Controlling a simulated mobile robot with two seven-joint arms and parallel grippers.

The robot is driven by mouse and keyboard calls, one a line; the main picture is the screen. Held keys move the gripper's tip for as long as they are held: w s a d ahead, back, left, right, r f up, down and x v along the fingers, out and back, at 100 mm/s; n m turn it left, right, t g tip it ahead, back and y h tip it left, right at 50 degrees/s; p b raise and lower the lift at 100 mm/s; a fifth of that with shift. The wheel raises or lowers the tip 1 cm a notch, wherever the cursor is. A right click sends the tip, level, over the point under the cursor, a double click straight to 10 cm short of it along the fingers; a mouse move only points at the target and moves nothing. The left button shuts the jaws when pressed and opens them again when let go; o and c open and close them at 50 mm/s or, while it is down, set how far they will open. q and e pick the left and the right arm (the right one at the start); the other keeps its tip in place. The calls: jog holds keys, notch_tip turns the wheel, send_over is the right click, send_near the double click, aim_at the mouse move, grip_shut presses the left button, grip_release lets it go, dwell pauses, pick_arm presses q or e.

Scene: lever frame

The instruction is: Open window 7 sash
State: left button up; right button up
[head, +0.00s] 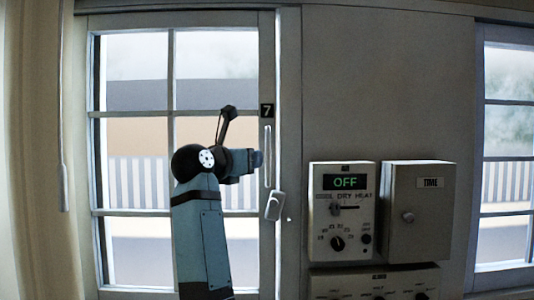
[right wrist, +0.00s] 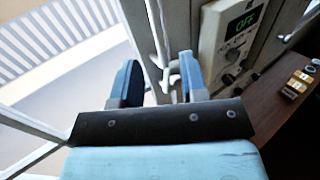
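The window 7 sash (head: 184,210) is a white-barred pane in the left half of the head view, with a black "7" plate (head: 266,110) on its right stile. It looks closed in its frame. A slim vertical pull handle (head: 267,145) is below the plate, and a grey latch (head: 274,205) is lower down. My right gripper (head: 258,160) is beside the handle; contact cannot be told. In the right wrist view its two blue fingers (right wrist: 158,82) are apart, with the stile and latch (right wrist: 173,75) beyond them. My left gripper is out of view.
A control box (head: 343,212) reading OFF and a TIME box (head: 416,211) are on the wall right of the window, above another panel (head: 373,283). A second window (head: 508,150) is at far right. A wooden surface (right wrist: 275,88) with a small block (right wrist: 298,83) shows in the wrist view.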

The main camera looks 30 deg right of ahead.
aim_at(267, 157)
jog(key=p+x, duration=0.2)
jog(key=x, duration=0.6)
jog(key=shift+w+d, duration=0.2)
jog(key=shift+w+d+f, duration=0.1)
jog(key=shift+w+d, duration=0.05)
jog(key=shift+d, duration=0.15)
jog(key=shift+w+d+f, duration=0.15)
jog(key=shift+w+d, duration=0.15)
jog(key=shift+s, duration=0.1)
jog(key=shift+c, duration=0.7)
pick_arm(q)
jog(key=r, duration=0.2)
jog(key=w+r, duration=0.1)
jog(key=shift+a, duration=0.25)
pick_arm(e)
grip_shut()
